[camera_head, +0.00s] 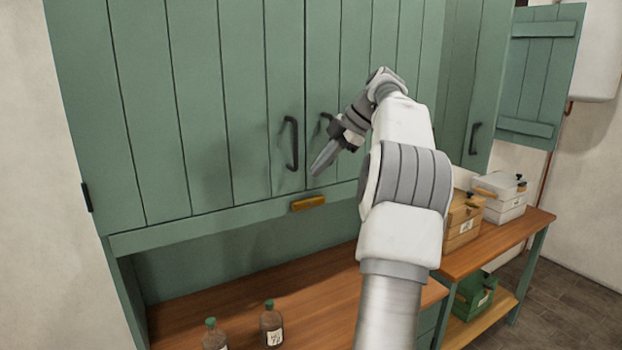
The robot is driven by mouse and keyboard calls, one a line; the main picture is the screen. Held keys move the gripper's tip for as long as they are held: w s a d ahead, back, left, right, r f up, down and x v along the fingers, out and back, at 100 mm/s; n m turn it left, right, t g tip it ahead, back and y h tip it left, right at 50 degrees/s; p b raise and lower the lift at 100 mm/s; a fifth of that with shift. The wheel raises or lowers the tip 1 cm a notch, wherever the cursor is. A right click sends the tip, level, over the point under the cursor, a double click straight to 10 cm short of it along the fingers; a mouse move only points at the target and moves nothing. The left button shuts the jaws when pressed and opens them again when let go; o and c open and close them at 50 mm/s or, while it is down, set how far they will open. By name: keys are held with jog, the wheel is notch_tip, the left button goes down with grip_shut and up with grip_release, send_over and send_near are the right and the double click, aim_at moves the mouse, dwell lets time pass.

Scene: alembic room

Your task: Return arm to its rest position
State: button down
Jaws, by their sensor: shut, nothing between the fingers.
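My arm rises from the bottom right of centre in the head view and bends over toward the green cabinet. My gripper (320,165) is shut and empty, its fingers pointing down and left. It shows in front of the green cabinet doors (215,110), close to the dark handles near the seam between two doors. Whether it touches the cabinet cannot be told. The left handle (291,143) is fully visible; the other handle (325,124) is partly hidden by my gripper.
Two brown bottles with green caps (271,325) (214,337) stand on the wooden counter (330,285). A wooden box (460,228) and a white box (500,200) stand on the side table (515,232), with a green box (474,297) below. An open green door (540,75) hangs at right.

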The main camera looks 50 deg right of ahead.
jog(key=v, duration=0.5)
jog(key=shift+r+p, duration=0.1)
jog(key=shift+p, duration=0.25)
jog(key=shift+a, duration=0.1)
